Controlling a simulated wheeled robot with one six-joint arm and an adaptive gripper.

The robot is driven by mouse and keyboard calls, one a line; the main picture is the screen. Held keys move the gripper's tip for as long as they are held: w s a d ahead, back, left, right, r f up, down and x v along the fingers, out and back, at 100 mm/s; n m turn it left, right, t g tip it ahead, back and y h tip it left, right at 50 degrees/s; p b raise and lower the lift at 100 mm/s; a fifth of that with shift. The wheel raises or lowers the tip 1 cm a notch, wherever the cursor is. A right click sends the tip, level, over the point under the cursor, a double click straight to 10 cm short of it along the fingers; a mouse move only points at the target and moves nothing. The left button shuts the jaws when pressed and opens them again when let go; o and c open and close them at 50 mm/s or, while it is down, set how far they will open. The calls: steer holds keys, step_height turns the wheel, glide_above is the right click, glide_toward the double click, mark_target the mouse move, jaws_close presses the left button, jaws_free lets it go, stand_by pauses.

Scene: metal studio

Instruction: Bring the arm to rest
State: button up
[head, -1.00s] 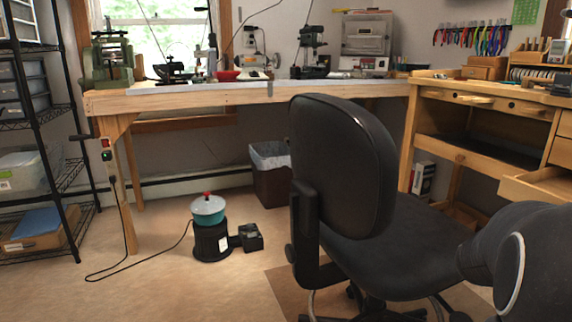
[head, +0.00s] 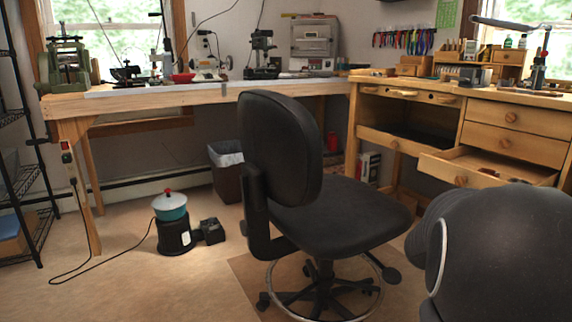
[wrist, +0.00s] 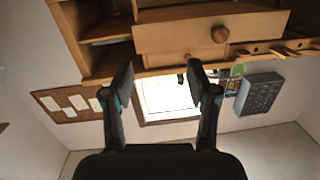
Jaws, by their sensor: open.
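My gripper (wrist: 162,88) shows in the wrist view with its two dark fingers spread apart and nothing between them. Behind the fingers are a wooden bench front with a round knob, a bright window and a wall, seen upside down. In the head view a dark rounded part of my arm fills the lower right. The gripper itself does not show in the head view.
A black office chair (head: 280,150) stands in the middle, close to my arm. A wooden workbench (head: 490,130) with an open drawer (head: 475,172) is at the right. A long table (head: 150,103), a bin (head: 228,175) and a tumbler (head: 172,222) are further back.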

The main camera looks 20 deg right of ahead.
steer(key=w+a+f+n+t+y, duration=0.3)
steer(key=w+a+f+y, duration=0.2)
steer(key=a+f+y, duration=0.25)
steer(key=a+f+n+y+p, duration=0.1)
steer(key=a+n+y, duration=0.1)
steer(key=a, duration=0.4)
steer(key=a+f+n+y, duration=0.1)
steer(key=a+f+y, duration=0.15)
steer(key=a, duration=0.35)
steer(key=s+a+r+n+g+y+p, duration=0.1)
steer(key=s+a+r+n, duration=0.3)
steer(key=s+a, duration=0.4)
steer(key=s+a+r+n+g+y+p, duration=0.1)
steer(key=s+a+r+n+y+p, duration=0.2)
steer(key=s+a, duration=0.6)
steer(key=a+r+n+p, duration=0.1)
steer(key=a+r+n, duration=0.1)
steer(key=a, duration=0.6)
steer(key=shift+s+r+p, duration=0.25)
steer(key=shift+r+p, duration=0.1)
steer(key=shift+r, duration=0.1)
